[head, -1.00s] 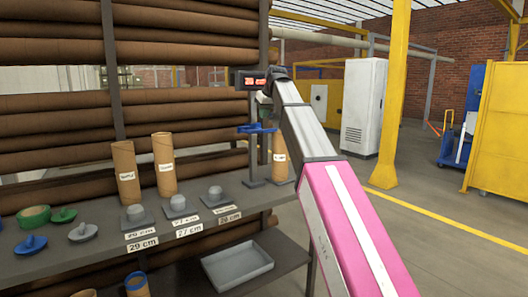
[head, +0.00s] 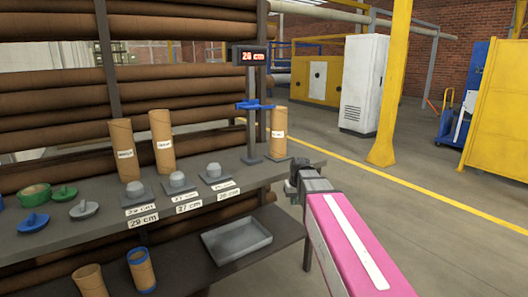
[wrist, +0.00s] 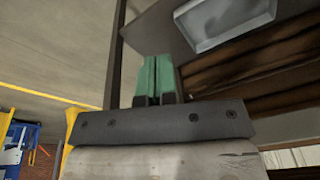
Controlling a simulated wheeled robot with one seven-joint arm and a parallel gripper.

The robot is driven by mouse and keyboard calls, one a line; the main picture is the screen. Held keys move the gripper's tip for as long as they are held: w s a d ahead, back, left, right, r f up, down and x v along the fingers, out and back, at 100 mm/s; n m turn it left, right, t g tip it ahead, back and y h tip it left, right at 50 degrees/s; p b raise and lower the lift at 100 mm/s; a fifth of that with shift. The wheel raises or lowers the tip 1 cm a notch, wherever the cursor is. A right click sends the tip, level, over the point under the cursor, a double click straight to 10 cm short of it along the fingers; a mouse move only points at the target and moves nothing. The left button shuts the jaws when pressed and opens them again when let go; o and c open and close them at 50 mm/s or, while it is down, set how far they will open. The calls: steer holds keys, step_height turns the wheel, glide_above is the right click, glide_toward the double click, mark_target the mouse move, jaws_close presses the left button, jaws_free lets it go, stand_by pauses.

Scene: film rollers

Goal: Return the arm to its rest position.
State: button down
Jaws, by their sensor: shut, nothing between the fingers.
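My arm, with a pink and white link, reaches up from the bottom right in the head view. Its wrist end is folded down at the right end of the shelf, beside the shelf and apart from the cores. The fingertips are hidden in the head view. In the wrist view my gripper (wrist: 157,75) shows green fingers pressed together, empty.
A grey tray (head: 236,243) lies on the lower shelf. The floor (head: 400,190) to the right is clear.

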steer(key=s+d+f+m+g, duration=0.1)
steer(key=s+d+f, duration=0.2)
steer(key=s+f, duration=0.5)
steer(key=s+d+f+m+g+h, duration=0.1)
steer(key=s+d+f, duration=0.2)
steer(key=s+f, duration=0.5)
steer(key=shift+s, duration=0.85)
steer(key=shift+d, duration=0.1)
stand_by(0.9)
